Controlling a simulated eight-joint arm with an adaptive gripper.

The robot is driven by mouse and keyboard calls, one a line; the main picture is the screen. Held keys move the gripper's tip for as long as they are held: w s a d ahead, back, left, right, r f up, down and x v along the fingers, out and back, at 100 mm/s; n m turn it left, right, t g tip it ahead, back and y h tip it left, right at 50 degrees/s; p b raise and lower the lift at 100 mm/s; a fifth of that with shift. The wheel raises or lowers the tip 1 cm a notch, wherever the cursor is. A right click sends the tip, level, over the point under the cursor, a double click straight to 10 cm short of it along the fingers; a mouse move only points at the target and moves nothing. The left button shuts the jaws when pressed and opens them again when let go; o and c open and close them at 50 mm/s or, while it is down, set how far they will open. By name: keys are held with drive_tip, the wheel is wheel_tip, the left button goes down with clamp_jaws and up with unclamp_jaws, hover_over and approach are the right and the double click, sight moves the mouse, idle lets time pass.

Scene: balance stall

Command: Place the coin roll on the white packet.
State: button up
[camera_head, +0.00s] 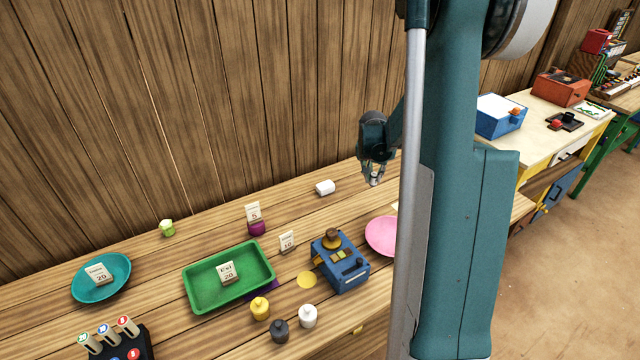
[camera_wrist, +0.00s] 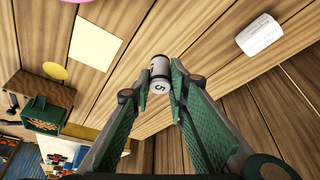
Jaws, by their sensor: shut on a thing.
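My gripper (camera_head: 374,181) is shut on the coin roll and holds it above the back part of the wooden counter. In the wrist view, the coin roll (camera_wrist: 160,72) sits between the fingertips of my gripper (camera_wrist: 159,92). It is a small grey and white cylinder with a "5" on the end facing the camera. The white packet (camera_head: 325,187) lies on the counter, left of my gripper and apart from it. In the wrist view the packet (camera_wrist: 259,36) lies at the upper right, with faint print on it.
A blue machine (camera_head: 340,264), a pink plate (camera_head: 381,237) and a green tray (camera_head: 190,290) stand nearer the front. A price card (camera_head: 253,212) stands left of the packet. A cream sheet (camera_wrist: 97,38) lies flat on the counter. The counter around the packet is clear.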

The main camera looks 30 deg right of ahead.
idle(0.4)
